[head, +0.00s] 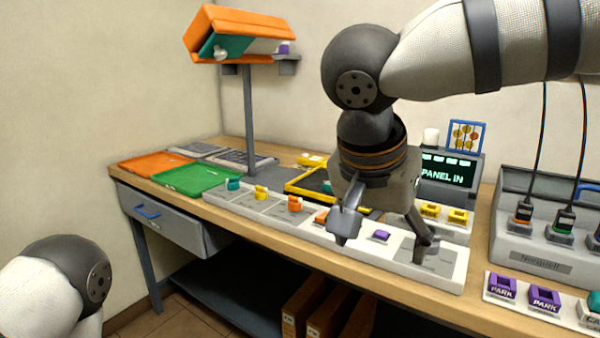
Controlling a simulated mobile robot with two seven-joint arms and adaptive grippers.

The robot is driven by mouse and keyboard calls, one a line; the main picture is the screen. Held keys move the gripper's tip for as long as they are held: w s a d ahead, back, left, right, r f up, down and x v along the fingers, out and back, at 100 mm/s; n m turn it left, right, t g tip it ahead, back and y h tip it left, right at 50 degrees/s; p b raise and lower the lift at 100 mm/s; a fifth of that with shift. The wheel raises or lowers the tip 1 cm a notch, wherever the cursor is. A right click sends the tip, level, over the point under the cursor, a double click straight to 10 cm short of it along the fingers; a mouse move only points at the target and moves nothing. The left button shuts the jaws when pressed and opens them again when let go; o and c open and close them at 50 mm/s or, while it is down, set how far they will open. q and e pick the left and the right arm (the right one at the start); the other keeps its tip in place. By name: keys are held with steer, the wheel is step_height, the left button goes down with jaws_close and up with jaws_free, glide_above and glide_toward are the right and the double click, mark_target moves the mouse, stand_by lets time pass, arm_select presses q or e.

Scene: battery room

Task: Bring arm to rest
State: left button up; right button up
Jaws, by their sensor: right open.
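My right arm comes in from the upper right and hangs down over the workbench. Its gripper (386,242) is open with fingers spread, pointing down at the long white tray (272,210). A small purple block (381,236) shows between the fingers in the picture, in a tray compartment; I see no finger closed on it.
Teal (234,184), yellow (260,192) and orange (295,204) blocks sit farther left in the tray. A display reading "PANEL IN" (447,172) stands behind the gripper. A grey cabled unit (530,255) and purple PARK blocks (545,298) are at right. An orange-topped lamp-like stand (250,115) rises at left.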

steer(key=w+d+f+n+t+h, duration=0.1)
steer(key=d+f, duration=0.4)
steer(key=f, duration=0.8)
steer(key=w+d+f+n+t+h, duration=0.15)
steer(key=d+f, duration=0.25)
steer(key=f, duration=0.9)
steer(key=s+d+f+n+g+y, duration=0.2)
steer(key=s+f+n+g+y, duration=0.15)
steer(key=s+f, duration=1.15)
arm_select(q)
steer(key=shift+w, duration=0.55)
arm_select(e)
steer(key=s+d+g+y, duration=0.1)
steer(key=s+g, duration=0.3)
steer(key=s, duration=1.4)
steer(key=shift+r+n+g+y, duration=0.15)
steer(key=shift+n+g+y, duration=0.15)
steer(key=shift+g+y, duration=0.15)
steer(key=shift+w, duration=0.1)
